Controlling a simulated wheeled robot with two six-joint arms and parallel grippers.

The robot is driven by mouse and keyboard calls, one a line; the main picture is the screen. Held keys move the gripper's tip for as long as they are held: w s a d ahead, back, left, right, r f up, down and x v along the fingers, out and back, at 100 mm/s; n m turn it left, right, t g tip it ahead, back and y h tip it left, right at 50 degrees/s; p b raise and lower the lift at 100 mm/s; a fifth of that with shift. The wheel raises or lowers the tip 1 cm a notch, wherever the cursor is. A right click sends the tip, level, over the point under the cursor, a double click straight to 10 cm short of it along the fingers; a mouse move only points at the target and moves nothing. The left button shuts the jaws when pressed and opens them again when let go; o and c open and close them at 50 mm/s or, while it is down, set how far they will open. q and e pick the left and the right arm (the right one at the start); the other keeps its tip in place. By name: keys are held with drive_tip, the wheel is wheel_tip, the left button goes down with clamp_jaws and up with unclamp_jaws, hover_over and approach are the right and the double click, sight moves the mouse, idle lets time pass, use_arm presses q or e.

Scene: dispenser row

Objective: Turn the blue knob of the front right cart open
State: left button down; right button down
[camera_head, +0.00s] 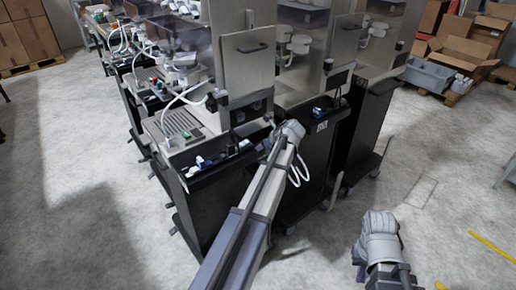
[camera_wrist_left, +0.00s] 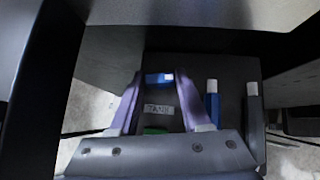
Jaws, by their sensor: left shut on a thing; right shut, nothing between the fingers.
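The blue knob (camera_wrist_left: 157,79) sits between the two fingertips of my left gripper (camera_wrist_left: 158,76) in the left wrist view, and the gripper is shut on it. A pale label (camera_wrist_left: 158,110) and a green part (camera_wrist_left: 155,131) lie on the dark panel between the fingers. In the head view my left arm reaches to the front edge of a cart (camera_head: 306,155) in the middle; its fingers cannot be made out there. Blue parts (camera_head: 318,112) show on that cart's front. My right gripper (camera_head: 378,222) is shut and empty, over the floor at the lower right.
Two blue and dark handles with white ends (camera_wrist_left: 212,100) stand right of the fingers. Another cart (camera_head: 210,205) stands to the left and one (camera_head: 362,120) to the right. Cardboard boxes (camera_head: 465,50) and a grey bin (camera_head: 427,74) are at the back right.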

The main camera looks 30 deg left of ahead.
use_arm(q)
drive_tip(key=n+g, duration=0.2)
drive_tip(key=n, duration=0.1)
drive_tip(key=w+n+g, duration=0.1)
drive_tip(key=n+g, duration=0.2)
drive_tip(key=n+g+h, duration=0.1)
drive_tip(key=n, duration=0.1)
drive_tip(key=n+g+h, duration=0.1)
drive_tip(key=n+g, duration=0.1)
drive_tip(key=n, duration=0.1)
drive_tip(key=shift+w+a, duration=0.1)
drive_tip(key=shift+a, duration=0.05)
drive_tip(key=shift+n+g+h, duration=0.3)
drive_tip(key=shift+n, duration=0.2)
drive_tip(key=shift+c, duration=1.8)
unclamp_jaws()
drive_tip(key=shift+r, duration=0.1)
drive_tip(key=p+v, duration=0.5)
drive_tip(key=v, duration=0.2)
drive_tip(key=shift+r, duration=0.1)
drive_tip(key=shift+w+r+p, duration=0.15)
drive_tip(key=shift+p, duration=0.2)
